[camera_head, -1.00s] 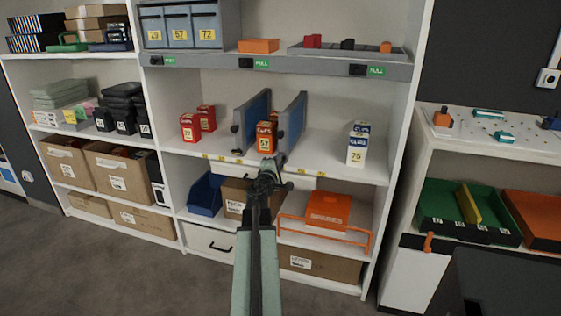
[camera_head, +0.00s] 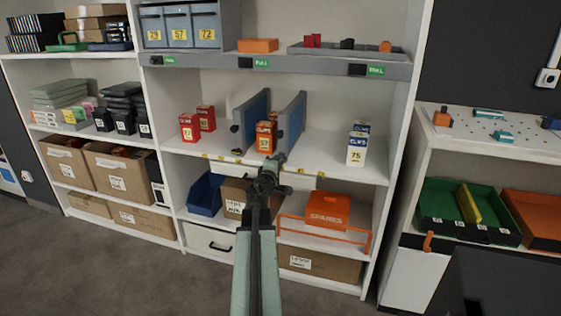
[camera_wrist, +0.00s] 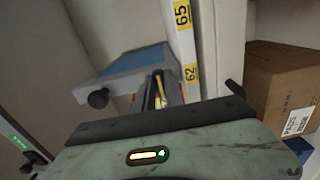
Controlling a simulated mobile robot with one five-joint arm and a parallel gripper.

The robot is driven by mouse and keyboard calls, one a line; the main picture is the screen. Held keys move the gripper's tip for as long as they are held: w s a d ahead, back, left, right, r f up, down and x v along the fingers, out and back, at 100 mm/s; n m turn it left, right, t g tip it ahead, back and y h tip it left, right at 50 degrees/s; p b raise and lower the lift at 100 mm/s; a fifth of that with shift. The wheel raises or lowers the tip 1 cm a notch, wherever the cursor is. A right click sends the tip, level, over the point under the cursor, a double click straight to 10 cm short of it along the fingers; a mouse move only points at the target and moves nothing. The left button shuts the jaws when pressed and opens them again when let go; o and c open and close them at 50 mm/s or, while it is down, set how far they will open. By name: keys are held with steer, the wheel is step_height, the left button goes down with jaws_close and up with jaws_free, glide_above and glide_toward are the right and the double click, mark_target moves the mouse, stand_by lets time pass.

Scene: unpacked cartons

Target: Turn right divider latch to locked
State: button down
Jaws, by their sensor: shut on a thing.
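Two upright blue divider panels stand on the middle shelf, the left divider (camera_head: 252,118) and the right divider (camera_head: 293,122). My gripper (camera_head: 268,165) is at the lower front edge of the right divider, shut on its latch. The jaws and arm hide the latch in the head view, so its angle cannot be read. In the wrist view a blue panel with a grey frame (camera_wrist: 140,62) lies ahead of my gripper. A black knob (camera_wrist: 98,98) shows at the left there. The jaw contact is hidden behind my gripper's body.
Red boxes (camera_head: 265,140) stand between the dividers, and more (camera_head: 190,127) stand left of them. A white box (camera_head: 357,147) stands to the right. The shelf edge (camera_head: 340,176) carries yellow labels. An orange bin (camera_head: 327,207) and a carton (camera_head: 233,195) sit below.

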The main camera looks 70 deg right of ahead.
steer(key=c, duration=1.4)
jaws_free()
